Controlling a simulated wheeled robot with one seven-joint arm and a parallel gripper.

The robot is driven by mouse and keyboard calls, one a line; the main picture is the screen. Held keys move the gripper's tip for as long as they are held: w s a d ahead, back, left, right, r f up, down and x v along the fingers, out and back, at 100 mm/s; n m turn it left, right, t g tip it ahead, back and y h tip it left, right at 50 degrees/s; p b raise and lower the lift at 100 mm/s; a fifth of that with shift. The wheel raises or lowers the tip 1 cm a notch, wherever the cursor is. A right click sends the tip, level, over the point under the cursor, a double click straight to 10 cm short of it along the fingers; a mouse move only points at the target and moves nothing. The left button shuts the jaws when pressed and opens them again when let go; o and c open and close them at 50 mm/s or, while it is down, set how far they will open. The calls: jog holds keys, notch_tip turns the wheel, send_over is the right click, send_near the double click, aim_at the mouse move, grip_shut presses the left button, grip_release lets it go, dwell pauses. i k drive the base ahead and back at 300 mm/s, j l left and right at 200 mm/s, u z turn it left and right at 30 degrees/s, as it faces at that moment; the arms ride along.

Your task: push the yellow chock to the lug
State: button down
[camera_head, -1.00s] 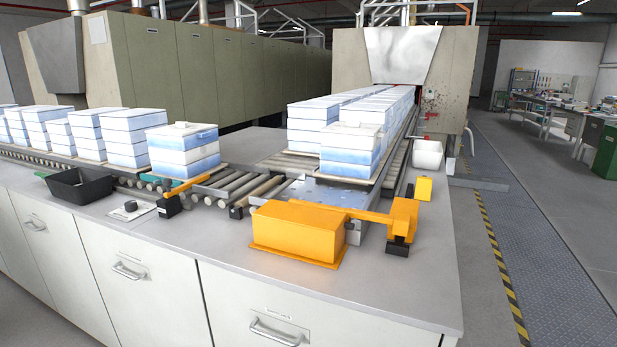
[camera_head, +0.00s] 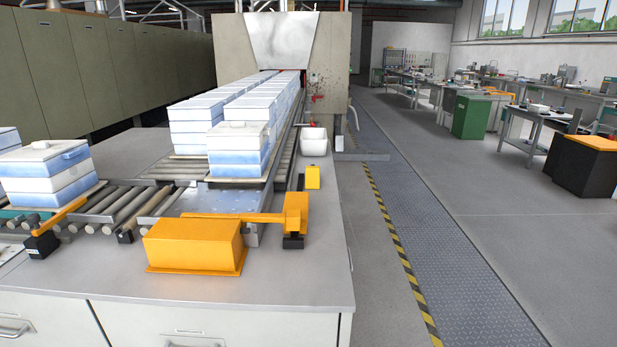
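A small yellow block (camera_head: 313,177), which looks like the yellow chock, stands on the grey bench top to the right of the roller track. A larger orange-yellow box (camera_head: 194,245) sits at the front of the bench. An orange bar (camera_head: 240,217) runs from it to an upright orange block (camera_head: 296,212) with a dark foot (camera_head: 293,241). I cannot make out for certain which part is the lug. My gripper is not in view.
Stacked white-and-blue boxes (camera_head: 235,143) stand on the rollers leading into the furnace (camera_head: 335,60). A white bin (camera_head: 314,141) is behind the yellow block. The bench's front right corner (camera_head: 325,290) is bare. The floor aisle (camera_head: 440,230) to the right is clear.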

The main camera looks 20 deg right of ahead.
aim_at(312, 172)
jog(key=i+l+z, duration=0.6)
jog(key=z, duration=0.2)
jog(key=i+l+z, duration=0.1)
jog(key=i+z, duration=0.4)
jog(key=i, duration=0.9)
jog(key=i+l+u, duration=0.1)
jog(key=i+u, duration=0.35)
jog(key=i+l+u, duration=0.2)
jog(key=i+u, duration=0.3)
jog(key=i+l+u, duration=0.25)
jog(key=l+u, duration=0.2)
jog(key=j, duration=0.1)
